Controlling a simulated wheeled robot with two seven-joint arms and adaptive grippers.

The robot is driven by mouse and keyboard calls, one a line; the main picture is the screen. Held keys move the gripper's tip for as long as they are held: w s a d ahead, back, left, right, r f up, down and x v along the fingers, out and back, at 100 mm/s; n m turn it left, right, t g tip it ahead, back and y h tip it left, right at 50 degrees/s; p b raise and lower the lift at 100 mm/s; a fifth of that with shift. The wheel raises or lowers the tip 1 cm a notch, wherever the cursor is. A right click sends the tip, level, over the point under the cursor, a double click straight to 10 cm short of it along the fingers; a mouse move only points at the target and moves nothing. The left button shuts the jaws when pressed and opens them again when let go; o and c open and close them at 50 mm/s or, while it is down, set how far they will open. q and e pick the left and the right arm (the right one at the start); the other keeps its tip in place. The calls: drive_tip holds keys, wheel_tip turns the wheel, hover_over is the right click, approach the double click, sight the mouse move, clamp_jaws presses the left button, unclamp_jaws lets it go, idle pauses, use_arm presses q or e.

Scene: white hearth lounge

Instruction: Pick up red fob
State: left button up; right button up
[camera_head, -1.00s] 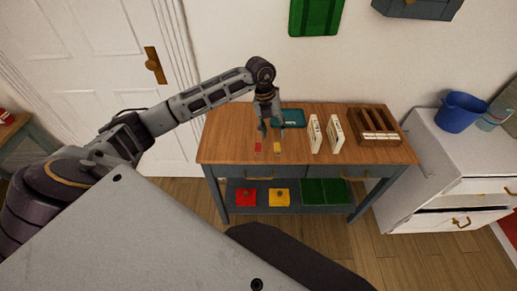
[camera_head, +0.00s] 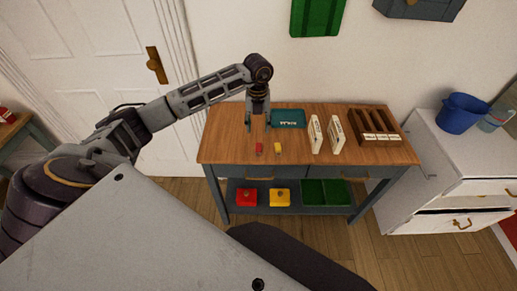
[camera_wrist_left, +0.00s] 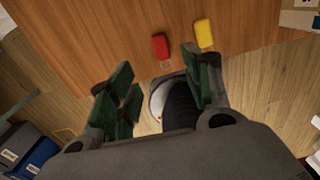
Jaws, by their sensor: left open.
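The red fob (camera_head: 259,148) lies on the wooden top of the console table (camera_head: 226,138), near its front edge and left of the yellow fob (camera_head: 278,148). In the left wrist view the red fob (camera_wrist_left: 161,46) lies just beyond the gap between the fingers, with the yellow fob (camera_wrist_left: 203,33) to its right. My left gripper (camera_head: 258,125) is open and empty above the tabletop, behind the red fob in the head view. Its green-padded fingers (camera_wrist_left: 160,95) are spread wide in the wrist view. My right gripper is not in view.
A teal labelled box (camera_head: 288,118) lies right behind the fobs. Two upright white cards (camera_head: 325,135) and a brown slotted rack (camera_head: 374,125) stand further right. Red (camera_head: 246,197) and yellow (camera_head: 280,197) boxes and a green tray (camera_head: 326,193) sit on the lower shelf.

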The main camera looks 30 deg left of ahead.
use_arm(q)
hover_over(258, 146)
wheel_tip(258, 146, down, 6)
drive_tip(key=shift+f, duration=0.3)
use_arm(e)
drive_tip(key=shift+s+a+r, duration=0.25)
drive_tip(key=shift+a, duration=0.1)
use_arm(q)
drive_tip(key=shift+f, duration=0.1)
drive_tip(key=shift+d+f+p, duration=0.15)
drive_tip(key=shift+f+p, duration=0.5)
drive_tip(key=shift+f, duration=1.8)
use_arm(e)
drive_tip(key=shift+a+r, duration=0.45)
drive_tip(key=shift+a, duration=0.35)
use_arm(q)
drive_tip(key=shift+c, duration=0.3)
